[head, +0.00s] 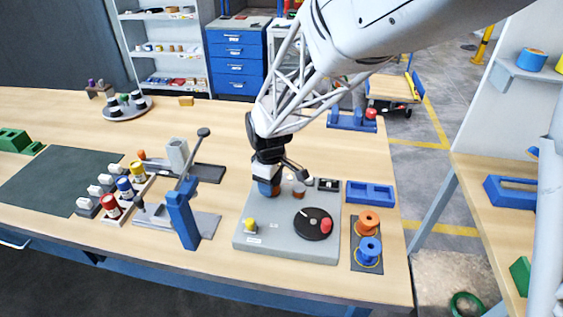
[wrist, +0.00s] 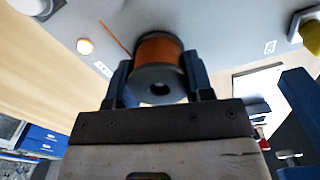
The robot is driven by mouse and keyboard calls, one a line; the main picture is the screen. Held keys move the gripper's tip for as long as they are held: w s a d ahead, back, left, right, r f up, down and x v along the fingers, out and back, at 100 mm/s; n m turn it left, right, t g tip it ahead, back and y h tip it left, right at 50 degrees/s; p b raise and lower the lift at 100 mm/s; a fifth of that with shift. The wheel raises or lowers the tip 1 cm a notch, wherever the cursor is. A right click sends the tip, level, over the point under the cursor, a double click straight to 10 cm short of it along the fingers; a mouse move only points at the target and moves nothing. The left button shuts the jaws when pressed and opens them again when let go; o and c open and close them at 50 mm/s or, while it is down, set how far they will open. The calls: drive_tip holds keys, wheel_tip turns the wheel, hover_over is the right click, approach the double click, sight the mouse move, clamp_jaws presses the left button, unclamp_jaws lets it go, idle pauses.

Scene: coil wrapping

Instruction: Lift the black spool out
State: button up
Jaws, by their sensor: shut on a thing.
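The black spool (wrist: 160,78), with dark flanges and copper-coloured wire, sits between the two blue fingers of my gripper (wrist: 158,66) in the wrist view. The fingers are shut on its sides. A thin copper strand (wrist: 114,37) runs from the spool to the upper left. In the head view my gripper (head: 268,187) is low over the back left part of the grey winding base (head: 270,243). The spool is mostly hidden there by the fingers, and I cannot tell whether it still touches the base.
On the base are a black disc (head: 312,224) with a red knob, a yellow knob (head: 250,225) and a small post (head: 299,190). An orange spool (head: 368,222) and a blue spool (head: 369,250) stand to the right. A blue tray (head: 370,193) lies behind them. A blue upright (head: 183,218) stands left.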

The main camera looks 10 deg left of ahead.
drive_tip(key=shift+r, duration=0.1)
drive_tip(key=shift+r, duration=4.95)
drive_tip(key=shift+w, duration=0.1)
